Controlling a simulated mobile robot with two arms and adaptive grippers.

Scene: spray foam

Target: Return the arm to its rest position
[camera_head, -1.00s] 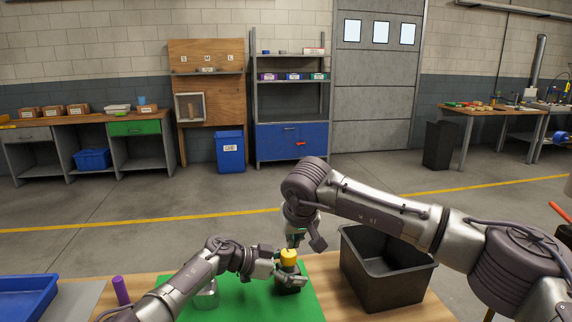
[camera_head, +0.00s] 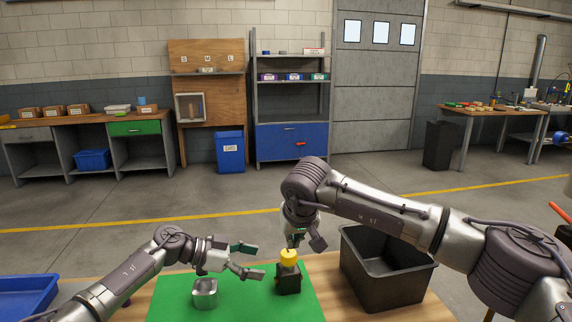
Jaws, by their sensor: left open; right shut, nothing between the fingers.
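My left gripper (camera_head: 252,261) is open and empty above the green mat (camera_head: 242,305), to the left of a yellow-capped item (camera_head: 288,256). That item stands upright in or on a dark block (camera_head: 288,282) on the mat, apart from my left fingers. My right gripper (camera_head: 303,242) is shut and points down just above and behind the yellow cap. Its fingertips are small and partly hidden by its own wrist, so I cannot tell if they touch the cap. A silver metal piece (camera_head: 205,294) sits on the mat below my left wrist.
A dark open bin (camera_head: 388,290) stands on the wooden table right of the mat, beneath my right arm. A blue tray (camera_head: 25,295) lies at the far left. Shelves (camera_head: 292,110) and workbenches stand far behind, across open floor.

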